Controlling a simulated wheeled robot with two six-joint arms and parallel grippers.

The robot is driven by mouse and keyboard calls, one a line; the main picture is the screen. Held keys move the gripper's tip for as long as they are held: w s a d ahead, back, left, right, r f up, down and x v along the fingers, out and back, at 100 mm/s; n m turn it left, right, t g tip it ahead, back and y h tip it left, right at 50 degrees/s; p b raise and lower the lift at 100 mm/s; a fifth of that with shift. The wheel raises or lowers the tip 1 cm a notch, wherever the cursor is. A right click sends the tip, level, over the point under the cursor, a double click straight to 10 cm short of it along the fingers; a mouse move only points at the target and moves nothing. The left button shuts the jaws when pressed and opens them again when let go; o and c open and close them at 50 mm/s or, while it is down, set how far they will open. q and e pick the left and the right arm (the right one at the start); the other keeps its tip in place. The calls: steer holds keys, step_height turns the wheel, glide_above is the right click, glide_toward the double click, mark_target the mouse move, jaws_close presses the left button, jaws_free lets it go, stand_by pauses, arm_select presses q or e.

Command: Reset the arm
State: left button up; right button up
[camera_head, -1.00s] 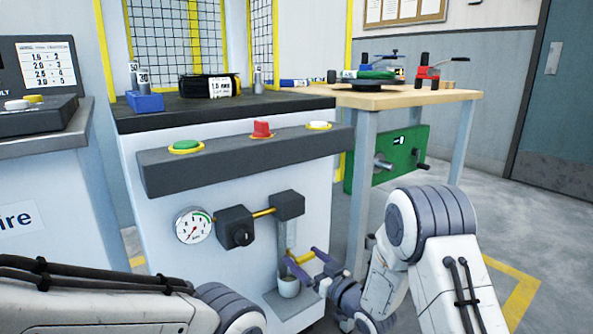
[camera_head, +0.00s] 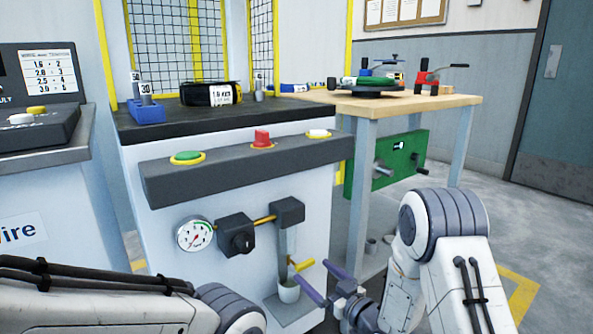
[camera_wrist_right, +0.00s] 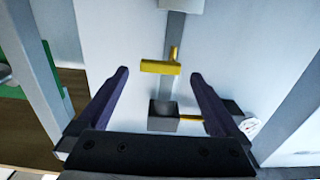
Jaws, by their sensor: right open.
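My right gripper (camera_head: 324,284) is open and empty in front of the machine's lower front panel.
The machine's front bar carries a green button (camera_head: 187,157), a red knob (camera_head: 262,138) and a white button (camera_head: 318,133). A gauge (camera_head: 195,234) and a small cup (camera_head: 289,290) are below. A wooden-topped table (camera_head: 440,102) with a green crank box (camera_head: 403,160) stands right.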

mark_target(307, 266)
steer(key=p+v, duration=0.2)
steer(key=v, duration=0.4)
steer(key=b+x, duration=0.4)
steer(key=x, duration=0.7)
steer(key=shift+f+b, duration=0.1)
steer(key=shift+b, duration=0.25)
steer(key=shift+m, duration=0.8)
steer(key=p+v, duration=0.4)
steer(key=v, duration=0.7)
steer(key=w+a+n+h, duration=0.2)
steer(key=w+n, duration=0.1)
steer(key=n, duration=0.1)
steer(key=w+a+n+t+h+b, duration=0.1)
steer(key=w+a+n+h, duration=0.1)
steer(key=n, duration=0.3)
steer(key=w+a+n+t+h, duration=0.1)
steer(key=w+a+n+h, duration=0.1)
steer(key=w+a+n, duration=0.1)
steer(key=shift+w+a+f+n, duration=0.1)
steer(key=shift+w+n, duration=0.3)
steer(key=shift+w, duration=0.15)
steer(key=shift+w+f+n, duration=0.15)
steer(key=shift+w+n, duration=0.25)
steer(key=shift+w, duration=0.2)
steer(key=shift+w+a+r+b, duration=0.1)
steer(key=shift+w+a+b, duration=0.1)
steer(key=shift+w+b, duration=0.3)
